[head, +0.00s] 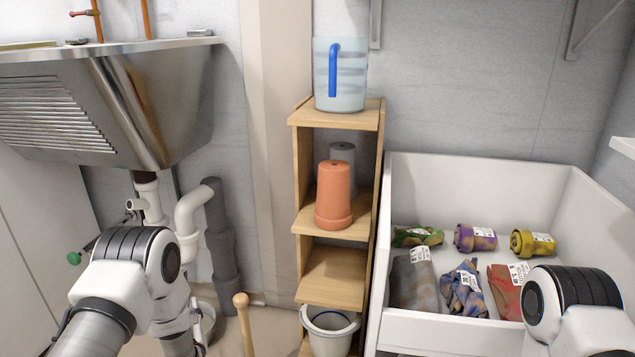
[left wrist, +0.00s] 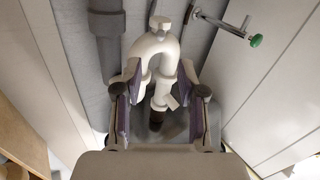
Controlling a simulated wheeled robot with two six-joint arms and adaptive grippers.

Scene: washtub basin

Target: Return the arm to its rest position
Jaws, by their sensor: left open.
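My left arm (head: 128,270) comes in at the lower left of the head view, bent in front of the drain pipes under the steel basin. Its gripper is not clearly seen there. In the left wrist view my left gripper (left wrist: 160,82) is open, with its fingers wide apart and nothing held. The white curved drain pipe (left wrist: 157,48) shows beyond and between the fingers; I cannot tell the distance. My right arm (head: 575,310) shows at the lower right of the head view, in front of the white bin. Its gripper is out of view.
A steel basin (head: 160,90) hangs over white and grey pipes (head: 190,212). A wooden shelf (head: 333,278) holds a clear jug (head: 350,90), terracotta pots (head: 333,195) and a white bucket (head: 330,322). A white bin (head: 480,170) holds several wrapped items. A wooden handle (head: 244,325) stands near my left arm.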

